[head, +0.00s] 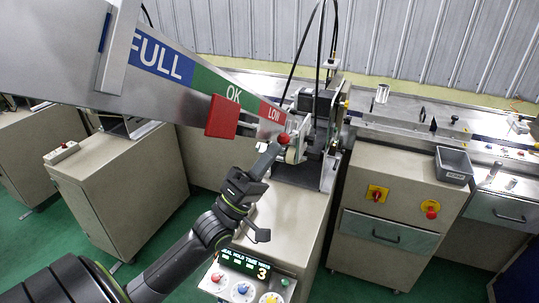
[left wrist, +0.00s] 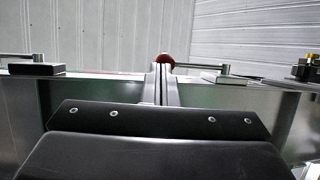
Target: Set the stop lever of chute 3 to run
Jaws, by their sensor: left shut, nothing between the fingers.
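A chute (head: 205,85) with blue FULL, green OK and red LOW bands slopes down from the upper left in the head view. A red ball knob (head: 284,139) shows at its low end; it also shows in the left wrist view (left wrist: 166,59), just beyond my fingertips, with a thin rod beside it. I take it for the stop lever's knob; no chute number or run mark is readable. My left gripper (head: 272,151) is shut and empty, its tips close below the knob. I cannot tell whether they touch. My right gripper is not in view.
A red square plate (head: 222,117) hangs on the chute's side above my left arm. A wrapper machine (head: 315,125) stands just right of the knob. A control panel (head: 245,275) with a lit display is below. A grey bin (head: 453,166) sits on the right cabinet.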

